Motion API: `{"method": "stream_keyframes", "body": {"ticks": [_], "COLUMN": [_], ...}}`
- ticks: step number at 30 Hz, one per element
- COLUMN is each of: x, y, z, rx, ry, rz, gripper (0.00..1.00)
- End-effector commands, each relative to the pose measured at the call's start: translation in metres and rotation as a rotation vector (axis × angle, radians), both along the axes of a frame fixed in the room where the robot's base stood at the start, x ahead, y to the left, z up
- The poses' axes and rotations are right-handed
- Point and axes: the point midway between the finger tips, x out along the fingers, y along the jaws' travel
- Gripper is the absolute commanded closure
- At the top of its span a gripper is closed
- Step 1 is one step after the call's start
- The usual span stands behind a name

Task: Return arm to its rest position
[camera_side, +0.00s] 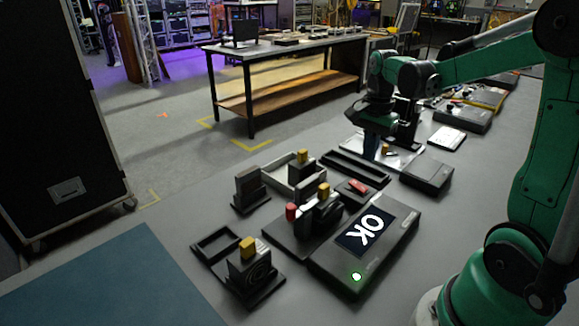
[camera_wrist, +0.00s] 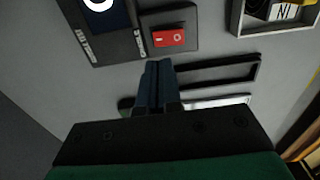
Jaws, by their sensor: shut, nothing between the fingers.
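My green arm is bent over the bench in the side view, with my gripper (camera_side: 370,150) above the bench behind the black trays. In the wrist view my gripper (camera_wrist: 158,66) shows two dark blue fingers close together, with nothing seen between them. The red block also shows in the side view (camera_side: 357,186), on a dark base. The fingers look clear of the bench top, but their exact height cannot be told.
A black tester with an "OK" display (camera_side: 372,222) and lit green lamp stands at the front. Yellow-topped holders (camera_side: 249,270) and a pale open tray (camera_side: 279,184) stand to its left. A flat black case (camera_side: 427,174) lies to the right.

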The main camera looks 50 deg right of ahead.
Motion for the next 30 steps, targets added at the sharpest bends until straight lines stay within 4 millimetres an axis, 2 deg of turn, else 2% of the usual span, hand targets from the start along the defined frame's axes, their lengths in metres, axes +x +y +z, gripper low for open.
{"method": "stream_keyframes", "body": {"ticks": [5, 8, 11, 15, 21, 25, 30], "x": [0.001, 0.003, 0.004, 0.001, -0.010, -0.014, -0.016], "y": [0.004, 0.020, 0.049, 0.097, 0.147, 0.163, 0.169], "z": [0.002, 0.008, 0.017, 0.026, 0.028, 0.026, 0.025], "rx": [-0.006, -0.033, -0.089, -0.203, -0.378, -0.454, -0.489], "ry": [-0.010, -0.051, -0.129, -0.260, -0.414, -0.467, -0.489], "rz": [0.030, 0.159, 0.398, 0.811, 1.287, 1.455, 1.521], "gripper": [1.00, 1.00, 1.00, 1.00, 1.00, 1.00, 1.00]}}
